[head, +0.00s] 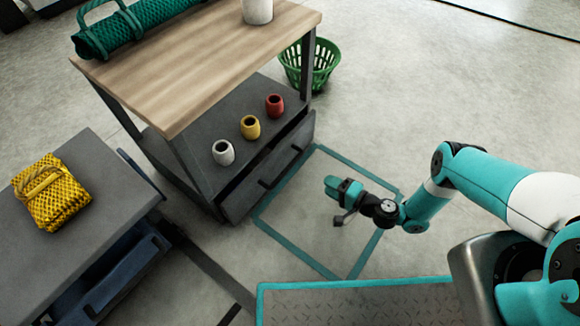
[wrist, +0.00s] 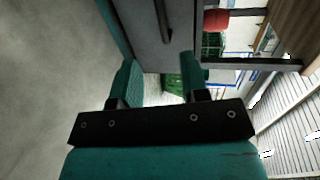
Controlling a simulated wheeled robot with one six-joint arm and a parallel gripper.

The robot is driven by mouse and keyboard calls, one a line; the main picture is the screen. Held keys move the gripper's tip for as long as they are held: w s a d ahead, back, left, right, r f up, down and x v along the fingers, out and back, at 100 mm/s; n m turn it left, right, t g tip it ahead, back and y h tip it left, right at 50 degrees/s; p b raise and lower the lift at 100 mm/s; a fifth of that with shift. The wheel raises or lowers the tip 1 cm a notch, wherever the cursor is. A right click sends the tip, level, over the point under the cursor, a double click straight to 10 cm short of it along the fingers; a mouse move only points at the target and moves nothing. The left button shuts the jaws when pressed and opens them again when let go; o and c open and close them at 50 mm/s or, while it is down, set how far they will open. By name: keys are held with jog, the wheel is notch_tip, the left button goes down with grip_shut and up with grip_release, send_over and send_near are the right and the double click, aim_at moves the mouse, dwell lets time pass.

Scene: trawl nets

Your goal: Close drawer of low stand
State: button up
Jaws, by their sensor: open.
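The low stand (head: 205,130) is a dark grey unit beneath the wooden-topped bench. Its drawer (head: 268,166) is partly pulled out, with a dark gap behind the front panel and dark bar handles on its face. My gripper (head: 338,190) is open and empty, to the right of the drawer front and apart from it, above the floor. In the wrist view, my two teal fingers (wrist: 160,76) are spread. The grey drawer front (wrist: 145,38) with a dark handle (wrist: 166,20) shows beyond them. The drawer's inside is mostly hidden.
White (head: 223,152), yellow (head: 250,127) and red (head: 275,105) cups stand on the low stand. A green basket (head: 322,68) is behind it. A grey table (head: 85,210) with a yellow net bundle (head: 50,192) is at left. Teal-outlined floor (head: 305,235) is clear.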

jog(key=b, duration=0.8)
send_near(290, 165)
jog(key=w+a+f, duration=0.1)
jog(key=f, duration=0.1)
jog(key=b+x, duration=0.2)
jog(key=b, duration=0.1)
jog(key=b+x, duration=0.5)
jog(key=b, duration=0.1)
jog(key=shift+w+a+r+b, duration=0.25)
jog(key=shift+a+b, duration=0.05)
jog(key=shift+a, duration=0.1)
jog(key=shift+w+a, duration=0.25)
jog(key=shift+c, duration=0.5)
grip_shut()
